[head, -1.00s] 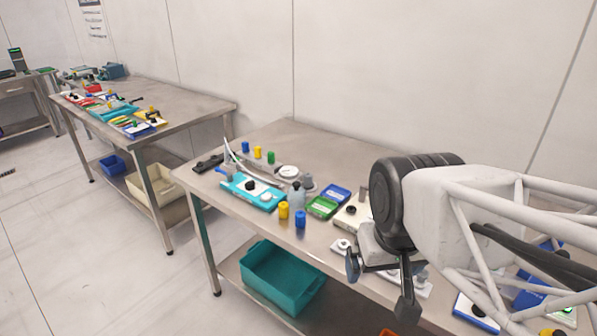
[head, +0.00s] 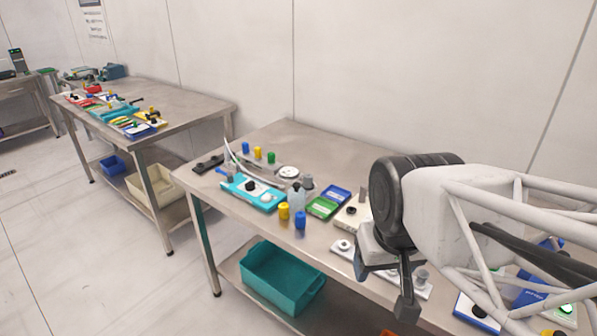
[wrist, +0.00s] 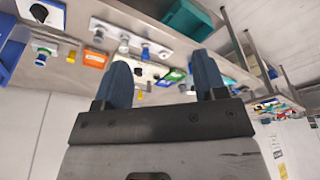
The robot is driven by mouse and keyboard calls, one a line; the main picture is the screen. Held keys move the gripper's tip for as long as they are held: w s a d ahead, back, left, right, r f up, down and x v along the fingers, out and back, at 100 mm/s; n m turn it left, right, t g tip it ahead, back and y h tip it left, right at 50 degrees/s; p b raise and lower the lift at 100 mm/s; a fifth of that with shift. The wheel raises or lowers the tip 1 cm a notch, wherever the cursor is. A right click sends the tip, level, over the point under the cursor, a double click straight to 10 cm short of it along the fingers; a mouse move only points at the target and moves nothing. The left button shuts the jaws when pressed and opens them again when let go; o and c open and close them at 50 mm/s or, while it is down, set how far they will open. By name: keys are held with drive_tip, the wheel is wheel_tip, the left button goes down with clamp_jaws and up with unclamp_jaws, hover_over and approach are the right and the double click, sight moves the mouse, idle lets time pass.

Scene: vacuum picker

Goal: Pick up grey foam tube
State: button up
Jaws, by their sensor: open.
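I cannot single out the grey foam tube with certainty. Small grey cylinders show in the head view: one on the white plate (head: 421,277) by my gripper, one behind the white block (head: 352,216), and one near the teal device (head: 251,188). My gripper (head: 382,284) hangs over the front part of the near table (head: 335,150), partly in front of the white plate. In the wrist view my gripper (wrist: 162,75) has its two blue fingers apart, with nothing held between them. My arm hides part of the table's right side.
Yellow (head: 284,211) and blue (head: 300,220) cylinders, a blue and green case (head: 325,206) and a clear bottle (head: 296,196) stand left of my gripper. A teal bin (head: 283,278) sits on the lower shelf.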

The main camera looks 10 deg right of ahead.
drive_tip(key=w+a+m+g+y, duration=0.1)
drive_tip(key=w+m+y, duration=0.15)
drive_tip(key=w, duration=0.55)
drive_tip(key=w+a+m+g+y, duration=0.1)
drive_tip(key=w+a+m, duration=0.15)
drive_tip(key=w, duration=0.55)
drive_tip(key=m+t+y, duration=0.5)
drive_tip(key=m+y, duration=0.4)
drive_tip(key=m, duration=0.8)
approach(310, 175)
drive_tip(key=x, duration=0.4)
drive_tip(key=shift+a+f, duration=0.2)
drive_tip(key=shift+a, duration=0.1)
drive_tip(key=shift+x, duration=1.35)
drive_tip(key=shift+g, duration=0.3)
drive_tip(key=shift+x, duration=2.6)
